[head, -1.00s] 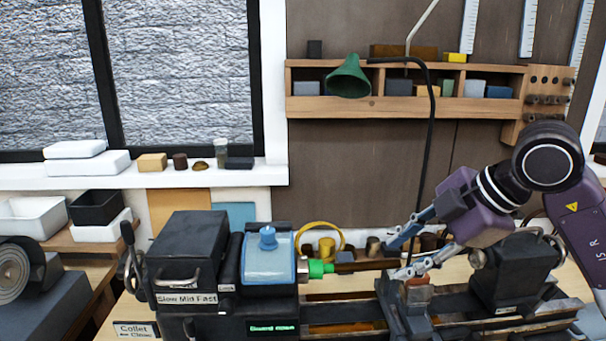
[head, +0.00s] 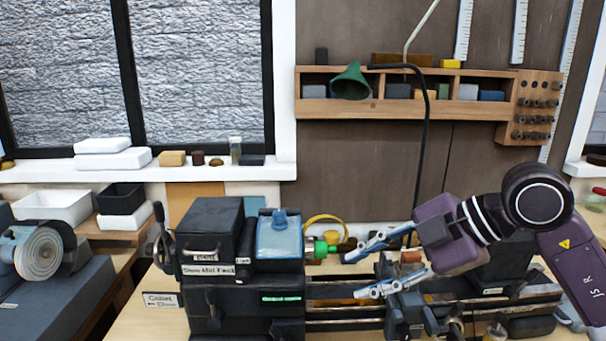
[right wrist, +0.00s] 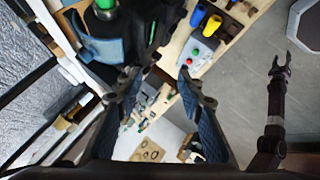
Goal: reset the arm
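My right gripper (head: 352,276) reaches in from the right in the head view, above the lathe bed. Its two blue fingers are spread, with nothing between them. The fingertips point left, towards the green collet piece (head: 320,249) on the headstock, and appear apart from it. In the right wrist view the same gripper (right wrist: 157,78) also shows wide open and empty. My left gripper does not show in the head view.
The dark headstock (head: 209,230) stands left of my right gripper. The lathe bed (head: 340,290) runs below it. A green lampshade (head: 350,84) hangs before the wall shelf (head: 390,108). A dark forked piece (right wrist: 280,72) in the wrist view is unclear.

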